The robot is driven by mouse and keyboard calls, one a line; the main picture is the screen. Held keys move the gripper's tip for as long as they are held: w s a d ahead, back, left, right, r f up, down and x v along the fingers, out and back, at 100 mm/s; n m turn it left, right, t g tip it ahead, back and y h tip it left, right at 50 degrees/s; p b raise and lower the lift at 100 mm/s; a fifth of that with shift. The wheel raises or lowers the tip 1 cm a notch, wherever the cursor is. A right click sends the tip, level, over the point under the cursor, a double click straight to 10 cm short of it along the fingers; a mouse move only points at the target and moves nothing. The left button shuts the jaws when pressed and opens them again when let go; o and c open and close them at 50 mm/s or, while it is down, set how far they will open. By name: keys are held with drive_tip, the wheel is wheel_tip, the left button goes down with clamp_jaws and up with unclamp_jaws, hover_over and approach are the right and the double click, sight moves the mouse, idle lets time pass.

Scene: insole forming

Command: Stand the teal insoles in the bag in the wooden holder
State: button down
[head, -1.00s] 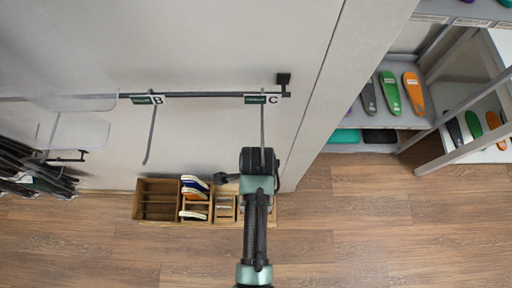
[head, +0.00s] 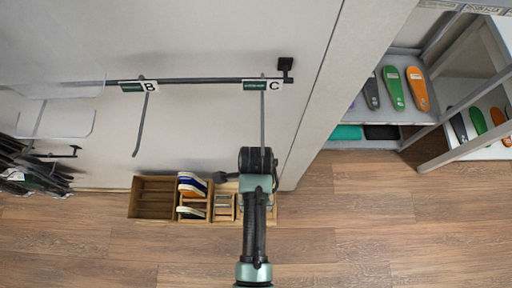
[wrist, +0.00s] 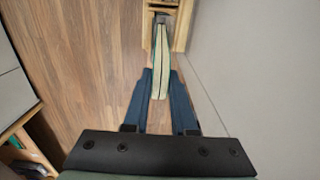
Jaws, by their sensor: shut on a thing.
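My gripper (wrist: 160,76) has two dark blue fingers pointing forward in the wrist view. It is shut on a slim, pale pair of insoles (wrist: 160,52) with dark bluish edges, seen nearly edge-on. Their far end reaches to the wooden holder (wrist: 182,22), at the top of the wrist view; whether it is inside a slot or above it I cannot tell. In the head view the wooden holder (head: 153,203) stands on the floor against the wall, and my arm covers its right end. The gripper's fingers and the held insoles are hidden there.
Blue-white and orange insoles (head: 191,186) stand in a middle compartment of the holder; its left compartment looks empty. Hooks B (head: 141,125) and C (head: 263,112) stick out above. A shelf (head: 390,115) with insoles stands at right. The wooden floor in front is clear.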

drive_tip(key=shift+f+b, duration=2.55)
drive_tip(key=shift+f, duration=1.45)
drive_tip(key=shift+f+b, duration=3.75)
drive_tip(key=shift+f, duration=1.4)
drive_tip(key=shift+s+f, duration=0.1)
drive_tip(key=shift+f, duration=0.2)
drive_tip(key=shift+s, duration=0.1)
